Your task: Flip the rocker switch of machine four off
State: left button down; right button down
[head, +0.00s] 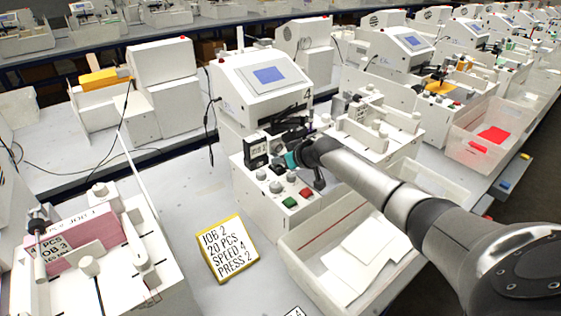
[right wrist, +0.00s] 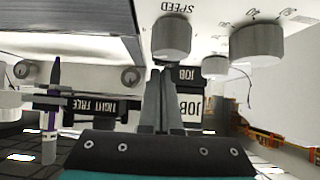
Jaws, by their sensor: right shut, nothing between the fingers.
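Machine four (head: 262,88) is a white plotter with a blue screen and a "4" on its side, in the middle of the head view. Its control panel (head: 262,205) holds grey knobs, a green button (head: 289,202) and a red button (head: 306,192). I cannot make out the rocker switch for certain in either view. My right gripper (head: 281,159) is over the back of this panel, its fingers partly hidden. In the right wrist view its fingers (right wrist: 160,72) are shut and empty, near the speed knob (right wrist: 172,38). My left gripper is not in view.
A black-and-white unit (head: 256,150) stands beside the gripper. A pen (right wrist: 52,110) shows in the right wrist view.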

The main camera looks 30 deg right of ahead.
jog(key=shift+w+r+b, duration=0.15)
jog(key=shift+w+b, duration=0.2)
jog(key=shift+w, duration=0.2)
jog(key=shift+s+r, duration=0.1)
jog(key=shift+s+r, duration=0.15)
jog(key=shift+s, duration=0.1)
jog(key=a+p+v, duration=0.1)
jog(key=p+v, duration=0.2)
jog(key=v, duration=1.1)
jog(key=shift+d+r, duration=0.15)
jog(key=shift+d, duration=0.4)
jog(key=shift+s, duration=0.2)
